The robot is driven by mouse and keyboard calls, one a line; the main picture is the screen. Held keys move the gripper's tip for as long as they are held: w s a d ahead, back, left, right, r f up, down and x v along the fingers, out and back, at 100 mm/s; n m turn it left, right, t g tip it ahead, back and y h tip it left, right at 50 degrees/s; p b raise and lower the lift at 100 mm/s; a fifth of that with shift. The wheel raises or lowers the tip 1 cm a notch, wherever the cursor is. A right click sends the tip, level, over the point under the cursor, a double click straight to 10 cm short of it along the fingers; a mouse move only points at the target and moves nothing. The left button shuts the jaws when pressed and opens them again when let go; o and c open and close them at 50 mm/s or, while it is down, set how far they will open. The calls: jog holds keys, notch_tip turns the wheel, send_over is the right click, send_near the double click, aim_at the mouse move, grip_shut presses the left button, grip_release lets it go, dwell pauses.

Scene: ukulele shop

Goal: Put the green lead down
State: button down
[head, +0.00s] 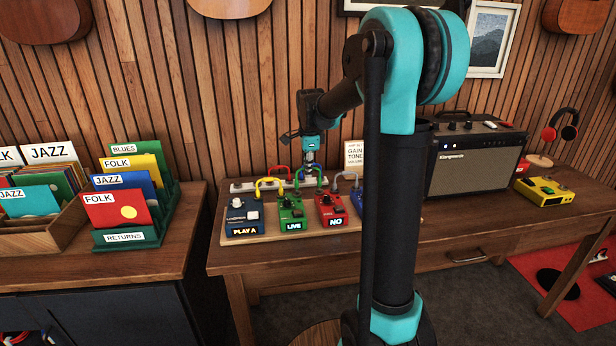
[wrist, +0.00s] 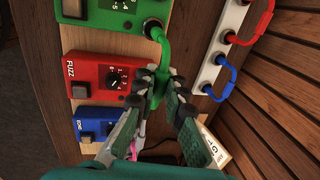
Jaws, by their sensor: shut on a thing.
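The green lead (wrist: 163,48) runs from the top edge of a green pedal (wrist: 110,15) down to between my fingertips in the wrist view. My gripper (wrist: 160,82) is shut on the green lead, beside the red FUZZ pedal (wrist: 105,78). In the head view my gripper (head: 311,160) is low over the back of the pedal board, behind the green LIVE pedal (head: 291,212) and the red NO pedal (head: 331,208).
A white strip (wrist: 212,72) with red (wrist: 264,22) and blue (wrist: 224,84) leads lies behind the pedals. A blue pedal (wrist: 95,125) is beside the red one. An amplifier (head: 478,160) stands to the right. A slatted wall is close behind.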

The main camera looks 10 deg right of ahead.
jog(key=shift+f, duration=1.25)
jog(key=shift+f, duration=0.1)
jog(key=c, duration=1.6)
grip_release()
jog(key=shift+f, duration=0.1)
notch_tip(320, 180, up, 12)
jog(key=s, duration=0.2)
jog(key=s+d+f+n, duration=0.1)
jog(key=s+f+n, duration=0.5)
jog(key=s, duration=0.3)
jog(key=s+d+f+n+t, duration=0.1)
jog(key=s+f+n, duration=0.5)
jog(key=s+f, duration=0.3)
jog(key=s+d+f+n+t, duration=0.1)
jog(key=s+d+f+n, duration=0.1)
jog(key=s+f+n, duration=0.4)
jog(key=shift+s+f, duration=0.3)
jog(key=shift+s, duration=0.45)
jog(key=shift+s+f, duration=0.3)
jog(key=shift+s, duration=0.45)
jog(key=shift+s+f, duration=0.3)
jog(key=shift+s, duration=0.45)
